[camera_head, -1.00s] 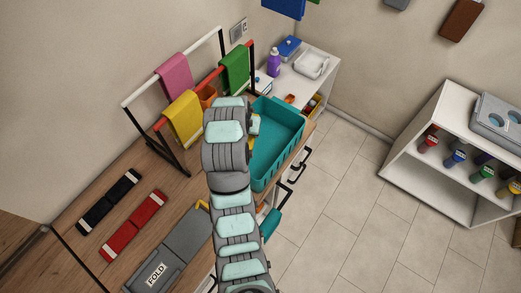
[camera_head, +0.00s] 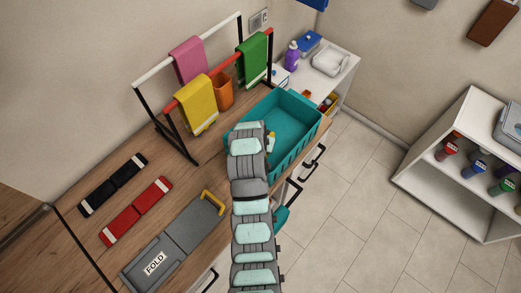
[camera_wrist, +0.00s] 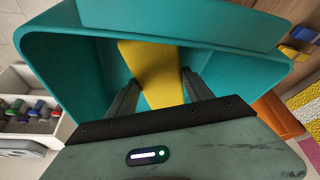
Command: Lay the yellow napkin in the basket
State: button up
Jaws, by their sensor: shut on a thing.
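The teal basket (camera_head: 309,128) stands on the wooden counter; its inside fills much of the wrist view (camera_wrist: 70,75). My gripper (camera_wrist: 161,77) points into the basket, with its two dark fingers shut on the yellow napkin (camera_wrist: 152,65). The napkin's flat yellow face shows between and beyond the fingers, against the teal walls. In the head view my arm hides most of the gripper, and only a small pale-yellow bit (camera_head: 271,140) shows inside the basket. I cannot tell whether the napkin touches the basket floor.
A rack behind holds a yellow towel (camera_head: 198,104), a pink towel (camera_head: 187,60) and a green towel (camera_head: 253,58). A black strap (camera_head: 113,185), red strap (camera_head: 136,211) and grey folding board (camera_head: 175,243) lie to the left.

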jog(key=shift+f+p, duration=0.3)
jog(key=shift+f, duration=1.7)
jog(key=shift+f, duration=0.2)
jog(key=o, duration=1.5)
jog(key=shift+o, duration=0.2)
jog(key=shift+r, duration=0.1)
